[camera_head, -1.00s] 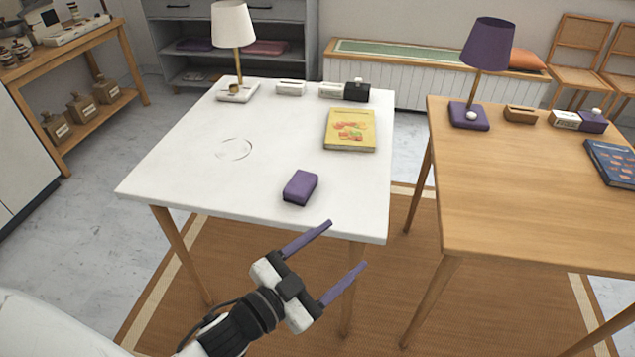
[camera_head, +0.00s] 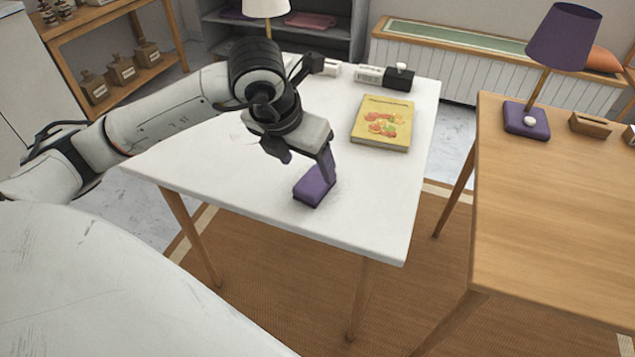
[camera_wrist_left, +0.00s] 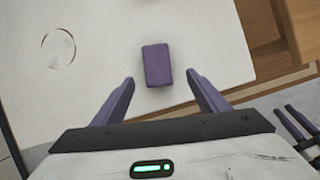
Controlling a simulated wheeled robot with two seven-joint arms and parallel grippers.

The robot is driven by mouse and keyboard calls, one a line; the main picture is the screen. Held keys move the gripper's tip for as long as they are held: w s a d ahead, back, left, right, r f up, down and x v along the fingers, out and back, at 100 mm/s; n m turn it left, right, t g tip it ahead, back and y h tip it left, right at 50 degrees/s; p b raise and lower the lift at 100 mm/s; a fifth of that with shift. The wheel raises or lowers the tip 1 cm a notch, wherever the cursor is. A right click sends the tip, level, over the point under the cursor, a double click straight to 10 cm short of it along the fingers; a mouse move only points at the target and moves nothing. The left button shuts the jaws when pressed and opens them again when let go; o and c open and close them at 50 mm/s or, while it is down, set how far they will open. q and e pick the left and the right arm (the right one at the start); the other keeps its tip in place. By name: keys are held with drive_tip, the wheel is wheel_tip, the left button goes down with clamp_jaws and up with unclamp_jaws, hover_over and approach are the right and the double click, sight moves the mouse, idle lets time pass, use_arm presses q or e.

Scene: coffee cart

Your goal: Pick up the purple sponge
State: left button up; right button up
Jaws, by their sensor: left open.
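The purple sponge (camera_head: 313,187) is a small block lying on the white table (camera_head: 225,193) near its front edge. My left gripper (camera_head: 306,168) is above the table, pointing down at the sponge. One finger overlaps the sponge in the head view. In the left wrist view the sponge (camera_wrist_left: 157,65) lies ahead of the two purple fingers (camera_wrist_left: 160,90), roughly centred between them and apart from both. The jaws are open and empty. My right gripper is not seen in the head view.
A yellow book (camera_head: 382,123) lies behind and right of the sponge. A black-and-white item (camera_head: 399,77) and a white lamp (camera_head: 266,8) stand at the table's back. A wooden table (camera_head: 560,220) with a purple lamp (camera_head: 563,37) is on the right, across a gap.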

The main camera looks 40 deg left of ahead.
sight(314, 181)
use_arm(q)
drive_tip(key=x, duration=0.3)
drive_tip(key=shift+s, duration=0.1)
drive_tip(key=shift+a+x, duration=0.15)
drive_tip(key=shift+x, duration=1.1)
drive_tip(key=shift+a+x, duration=0.1)
drive_tip(key=shift+x, duration=1.15)
drive_tip(key=shift+f+b, duration=0.15)
drive_tip(key=shift+b, duration=0.25)
drive_tip(key=c, duration=1.1)
wheel_tip(314, 181, up, 11)
drive_tip(key=shift+f+p, duration=0.2)
drive_tip(key=shift+p, duration=0.45)
drive_tip(key=shift+c, duration=0.2)
